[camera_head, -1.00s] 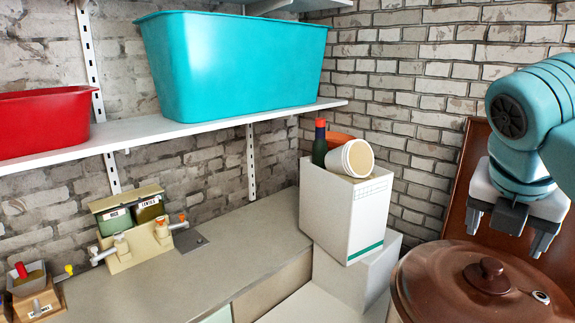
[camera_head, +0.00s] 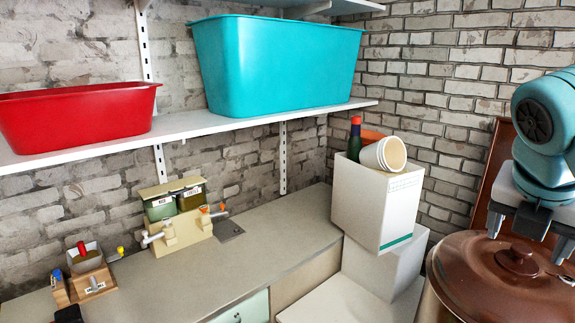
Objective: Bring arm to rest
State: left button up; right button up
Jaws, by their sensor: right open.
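My right gripper (camera_head: 528,243) hangs at the right edge, pointing down, with its two fingers apart and nothing between them. Its teal arm comes in from the right. It shows in front of and above the brown lidded pot (camera_head: 470,280), partly covering the lid's right side. I cannot tell the gap between fingers and lid. My left gripper is not in view.
A white shelf (camera_head: 200,129) carries a red tub (camera_head: 75,122) and a turquoise tub (camera_head: 275,68). White boxes (camera_head: 375,200) hold a cup (camera_head: 383,155) and a bottle (camera_head: 355,138). Dispensers (camera_head: 177,215) stand on the counter (camera_head: 275,225), which has bare room right of them.

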jog(key=w+a+f+m+y+b, duration=0.1)
jog(key=w+a+f, duration=0.25)
jog(key=f, duration=0.55)
jog(key=w+a+f+m+y, duration=0.1)
jog(key=w+a+f, duration=0.25)
jog(key=f, duration=0.45)
jog(key=w+a+f+m+y+b, duration=0.1)
jog(key=w+a+f+m, duration=0.15)
jog(key=w+f, duration=0.45)
jog(key=s+a+f+m+g+y+b, duration=0.1)
jog(key=s+a+f+m+y, duration=0.15)
jog(key=f, duration=0.85)
jog(key=s+a+f+m+g+y, duration=0.1)
jog(key=s+a+f+m, duration=0.25)
jog(key=f, duration=0.75)
jog(key=s+a+f+m+y+b, duration=0.1)
jog(key=s+a+f+m, duration=0.1)
jog(key=s+f+m, duration=0.6)
jog(key=s+a+f+m+g+y+b, duration=0.1)
jog(key=s+a+f+m, duration=0.2)
jog(key=s+f+m, duration=0.6)
jog(key=s+f, duration=0.3)
jog(key=s, duration=0.1)
jog(key=shift+a+f+g, duration=0.25)
jog(key=shift+a+g, duration=0.05)
